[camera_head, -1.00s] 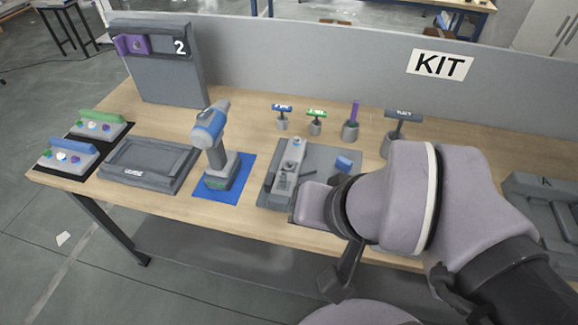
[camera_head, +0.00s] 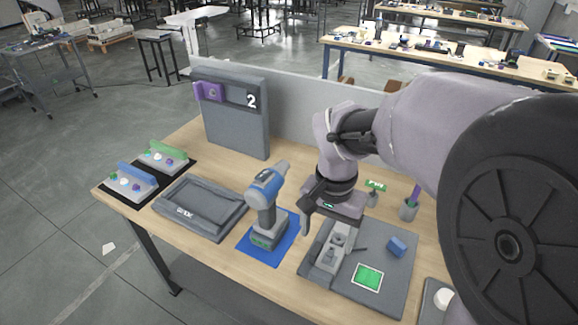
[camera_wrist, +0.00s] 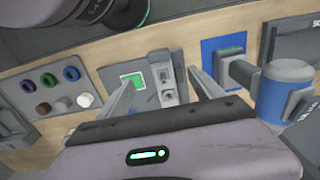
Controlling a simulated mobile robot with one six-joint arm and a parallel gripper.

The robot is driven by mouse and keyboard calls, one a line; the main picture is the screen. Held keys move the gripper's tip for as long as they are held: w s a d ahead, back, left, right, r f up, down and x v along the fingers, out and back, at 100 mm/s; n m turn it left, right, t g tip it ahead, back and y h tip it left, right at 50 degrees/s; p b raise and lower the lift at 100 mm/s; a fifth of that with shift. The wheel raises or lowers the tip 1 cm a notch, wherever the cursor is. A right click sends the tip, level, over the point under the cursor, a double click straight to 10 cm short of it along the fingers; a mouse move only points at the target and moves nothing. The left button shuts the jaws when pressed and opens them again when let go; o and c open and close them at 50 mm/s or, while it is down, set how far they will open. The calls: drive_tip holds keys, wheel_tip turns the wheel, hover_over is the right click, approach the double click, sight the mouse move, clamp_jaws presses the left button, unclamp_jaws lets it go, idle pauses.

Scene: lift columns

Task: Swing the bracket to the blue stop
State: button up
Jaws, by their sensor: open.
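A grey base plate (camera_head: 388,290) lies on the table at the front centre right in the head view. On its left part stands a light grey fixture with a short arm (camera_head: 337,243), which looks like the bracket. A small blue block (camera_head: 397,246), which looks like the blue stop, sits on the plate to its right. A green square (camera_head: 368,277) lies in front of the block. My gripper (camera_wrist: 161,70) is open and empty above the plate. In the wrist view the fixture (camera_wrist: 166,91) shows between the fingers, apart from them. I cannot make out the blue block there.
A drill (camera_head: 267,205) stands on a blue mat (camera_head: 284,250) just left of the plate. A grey tray (camera_head: 202,208) lies farther left. A tall panel with a purple slider (camera_head: 210,91) stands behind. Small posts, one green-topped (camera_head: 375,185), stand behind the plate.

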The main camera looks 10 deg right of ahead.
sight(322, 274)
drive_tip(key=f+b, duration=0.6)
drive_tip(key=f, duration=1)
drive_tip(key=shift+s+f+b, duration=0.15)
drive_tip(key=shift+s+b, duration=0.05)
drive_tip(key=shift+b, duration=0.2)
clamp_jaws()
